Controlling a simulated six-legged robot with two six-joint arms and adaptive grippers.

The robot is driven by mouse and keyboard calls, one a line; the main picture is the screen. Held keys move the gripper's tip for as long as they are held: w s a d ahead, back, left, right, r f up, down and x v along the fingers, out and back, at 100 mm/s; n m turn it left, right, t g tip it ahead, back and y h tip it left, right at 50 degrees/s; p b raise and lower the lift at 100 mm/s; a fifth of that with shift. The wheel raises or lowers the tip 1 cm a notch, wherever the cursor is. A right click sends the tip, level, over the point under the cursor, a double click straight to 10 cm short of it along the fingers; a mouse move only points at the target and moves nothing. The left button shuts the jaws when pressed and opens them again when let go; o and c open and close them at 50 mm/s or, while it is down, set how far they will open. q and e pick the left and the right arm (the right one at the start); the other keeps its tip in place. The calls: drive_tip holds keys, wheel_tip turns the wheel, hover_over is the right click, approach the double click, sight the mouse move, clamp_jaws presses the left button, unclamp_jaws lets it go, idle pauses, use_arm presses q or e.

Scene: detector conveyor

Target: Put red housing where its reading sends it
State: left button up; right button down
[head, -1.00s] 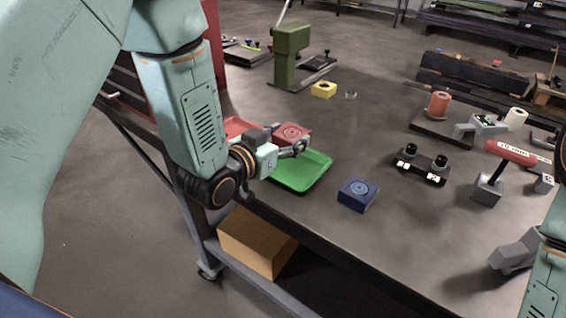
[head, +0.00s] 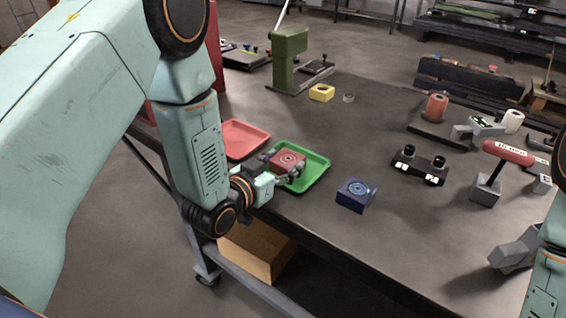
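The red housing (head: 287,159), a block with a ringed round top, is between the fingers of my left gripper (head: 283,168). The gripper looks closed around it. The housing is over the green tray (head: 320,168), low within its outline; whether it touches the tray floor I cannot tell. A red tray (head: 243,139) lies to the left of the green tray and is empty where it shows.
A blue housing (head: 355,196) stands right of the green tray. A yellow housing (head: 321,92) and a small grey ring (head: 348,98) lie farther back near a green press (head: 289,58). A black two-knob fixture (head: 419,166) and a red-handled tool (head: 508,152) stand to the right.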

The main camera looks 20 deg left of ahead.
use_arm(q)
drive_tip(key=shift+o, duration=0.7)
drive_tip(key=o, duration=0.3)
drive_tip(key=shift+w+d, duration=0.2)
drive_tip(key=shift+d, duration=0.45)
drive_tip(key=shift+s+a, duration=0.2)
drive_tip(key=shift+a, duration=0.35)
drive_tip(key=shift+r, duration=0.25)
drive_tip(key=v, duration=1.1)
drive_tip(key=shift+s+p, duration=0.35)
drive_tip(key=shift+s, duration=0.05)
use_arm(e)
drive_tip(key=shift+w+d+r, duration=0.1)
drive_tip(key=shift+d+r, duration=0.05)
drive_tip(key=shift+r, duration=0.1)
use_arm(q)
drive_tip(key=shift+w+d, duration=0.1)
drive_tip(key=shift+d, duration=0.05)
use_arm(e)
drive_tip(key=shift+d+f, duration=0.1)
